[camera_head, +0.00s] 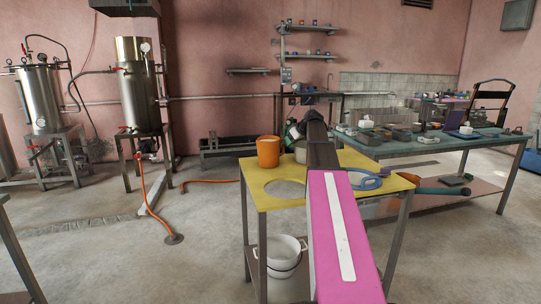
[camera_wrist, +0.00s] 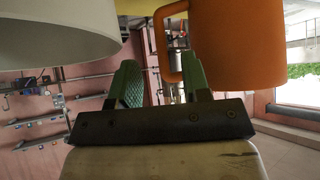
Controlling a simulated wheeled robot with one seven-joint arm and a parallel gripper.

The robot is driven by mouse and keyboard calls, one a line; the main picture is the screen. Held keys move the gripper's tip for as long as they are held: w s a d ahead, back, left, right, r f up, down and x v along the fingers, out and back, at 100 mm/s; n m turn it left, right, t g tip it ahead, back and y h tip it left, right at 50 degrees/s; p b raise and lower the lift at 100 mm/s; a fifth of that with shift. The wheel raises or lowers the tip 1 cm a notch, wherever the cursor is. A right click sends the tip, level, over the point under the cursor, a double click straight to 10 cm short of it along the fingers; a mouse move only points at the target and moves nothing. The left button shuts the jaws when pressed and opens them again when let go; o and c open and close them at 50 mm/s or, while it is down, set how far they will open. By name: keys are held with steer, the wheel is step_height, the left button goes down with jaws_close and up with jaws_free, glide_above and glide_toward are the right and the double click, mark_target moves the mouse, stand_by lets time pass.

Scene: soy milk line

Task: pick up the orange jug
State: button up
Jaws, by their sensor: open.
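The orange jug (camera_head: 268,152) stands upright on the left back part of the yellow table (camera_head: 262,196). It fills the upper right of the wrist view (camera_wrist: 238,45), with its handle (camera_wrist: 159,45) facing the middle of the picture. My gripper (camera_wrist: 160,82) is open, its two green fingers apart. In the wrist view the handle appears in line with the space between the fingers; I cannot tell whether it is between them or beyond. In the head view my gripper (camera_head: 293,130) is just right of the jug, partly hidden by my arm.
A pale pot (camera_head: 301,154) stands right of the jug; a pale rounded vessel (camera_wrist: 60,28) is close by the left finger in the wrist view. A blue ring-shaped item (camera_head: 367,183) lies on the table's right. A white bucket (camera_head: 284,256) sits on the lower shelf.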

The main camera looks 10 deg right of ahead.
steer(key=x, duration=0.5)
steer(key=shift+r, duration=0.1)
jaws_close()
stand_by(1.2)
